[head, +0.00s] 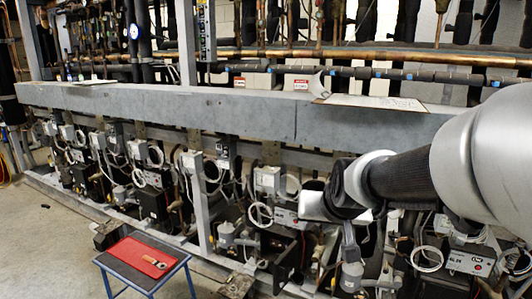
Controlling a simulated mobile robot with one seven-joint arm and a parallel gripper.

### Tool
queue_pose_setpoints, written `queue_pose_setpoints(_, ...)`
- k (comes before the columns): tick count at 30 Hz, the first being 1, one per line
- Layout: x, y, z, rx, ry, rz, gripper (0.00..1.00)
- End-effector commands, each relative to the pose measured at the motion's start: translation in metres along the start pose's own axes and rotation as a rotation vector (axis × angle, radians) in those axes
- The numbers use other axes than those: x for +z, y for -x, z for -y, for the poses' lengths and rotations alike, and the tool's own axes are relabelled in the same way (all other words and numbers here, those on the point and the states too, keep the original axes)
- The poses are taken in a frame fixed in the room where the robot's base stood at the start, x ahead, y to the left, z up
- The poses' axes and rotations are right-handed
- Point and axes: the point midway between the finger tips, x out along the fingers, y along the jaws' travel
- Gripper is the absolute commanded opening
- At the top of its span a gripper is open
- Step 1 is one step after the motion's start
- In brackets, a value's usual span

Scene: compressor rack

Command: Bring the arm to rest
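My arm reaches in from the right edge, with a large silver-white link near the camera and a dark sleeve narrowing toward its end. My gripper (318,203) is at the far end of the arm, in front of the lower compressor row. It is small and seen from behind, so its fingers and anything between them cannot be made out. It appears apart from the grey beam (240,112) above it.
The compressor rack fills the view, with several grey boxes, looped cables and pipes. A small blue-framed table (127,277) stands at the lower left, bearing a red mat (128,251) with a small metal object (157,262). A paper sheet (372,103) lies on the beam. The left floor is mostly clear.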

Motion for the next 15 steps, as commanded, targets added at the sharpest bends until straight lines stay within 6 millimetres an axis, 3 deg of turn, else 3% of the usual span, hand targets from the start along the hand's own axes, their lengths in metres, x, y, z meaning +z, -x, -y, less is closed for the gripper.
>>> queue_pose_setpoints(1, 0.014, 0.028, -0.003, 0.001, 0.012, 0.018, 0.25)
queue_pose_setpoints(6, 0.066, 0.087, -0.013, 0.020, 0.053, 0.107, 0.25)
queue_pose_setpoints(15, 0.141, 0.147, -0.029, 0.061, 0.097, 0.211, 0.25)
